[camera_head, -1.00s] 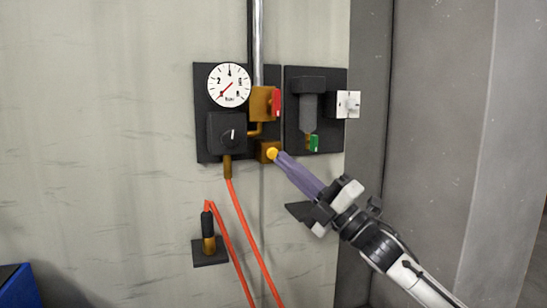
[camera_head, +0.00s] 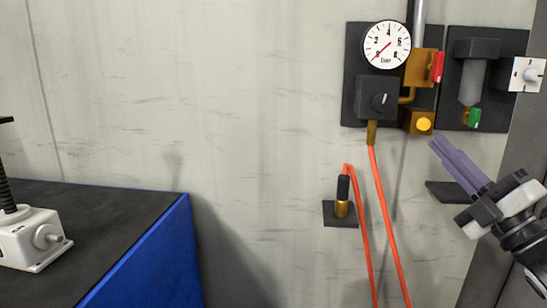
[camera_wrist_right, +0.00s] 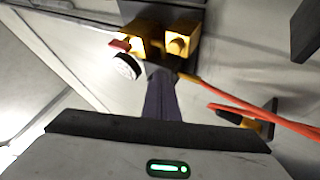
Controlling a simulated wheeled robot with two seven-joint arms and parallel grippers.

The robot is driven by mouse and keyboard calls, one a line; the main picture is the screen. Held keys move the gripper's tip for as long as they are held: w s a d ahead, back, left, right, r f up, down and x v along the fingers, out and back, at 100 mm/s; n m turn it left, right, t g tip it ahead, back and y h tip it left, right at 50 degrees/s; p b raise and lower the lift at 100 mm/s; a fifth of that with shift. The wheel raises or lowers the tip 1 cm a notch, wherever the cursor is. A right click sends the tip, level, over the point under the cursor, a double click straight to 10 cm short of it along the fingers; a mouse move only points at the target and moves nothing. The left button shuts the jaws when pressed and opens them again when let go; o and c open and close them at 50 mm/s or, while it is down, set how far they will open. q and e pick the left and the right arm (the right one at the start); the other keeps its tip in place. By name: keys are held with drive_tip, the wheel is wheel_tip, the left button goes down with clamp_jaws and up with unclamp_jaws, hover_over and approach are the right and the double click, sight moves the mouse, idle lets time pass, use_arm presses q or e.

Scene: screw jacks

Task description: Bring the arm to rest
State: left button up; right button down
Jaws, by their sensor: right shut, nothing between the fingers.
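My right gripper (camera_head: 437,144) is at the right of the head view, its purple fingers together and empty. Its tips are just below and right of the brass block with a yellow button (camera_head: 424,124), with a visible gap in the picture. In the right wrist view the shut purple fingers (camera_wrist_right: 161,90) point toward the brass fittings (camera_wrist_right: 182,40). My left gripper is not in view.
A wall panel carries a pressure gauge (camera_head: 387,45), a black regulator (camera_head: 377,98), a red-handled valve (camera_head: 437,67) and a filter (camera_head: 472,80). An orange hose (camera_head: 386,220) hangs below. A blue-edged bench (camera_head: 150,255) with a white screw jack (camera_head: 32,238) stands left.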

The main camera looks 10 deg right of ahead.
drive_tip(key=s+a+f+m+g+h+p, duration=0.1)
drive_tip(key=a+f+m+g+h+p, duration=0.35)
drive_tip(key=f, duration=1.05)
drive_tip(key=s+a+f+m+g+h, duration=0.15)
drive_tip(key=f+m, duration=0.55)
drive_tip(key=f, duration=0.7)
drive_tip(key=s+a+f+m+g+p, duration=0.2)
drive_tip(key=s+a+f+m+g, duration=0.2)
drive_tip(key=s+f, duration=0.6)
drive_tip(key=s+a+f+m+g+p, duration=0.1)
drive_tip(key=s+a+f+m+g, duration=0.3)
drive_tip(key=s+a+f, duration=0.5)
drive_tip(key=s+f+m, duration=0.1)
drive_tip(key=s+f, duration=0.1)
drive_tip(key=s, duration=0.3)
drive_tip(key=shift+f+y+p, duration=0.3)
drive_tip(key=shift+p, duration=0.1)
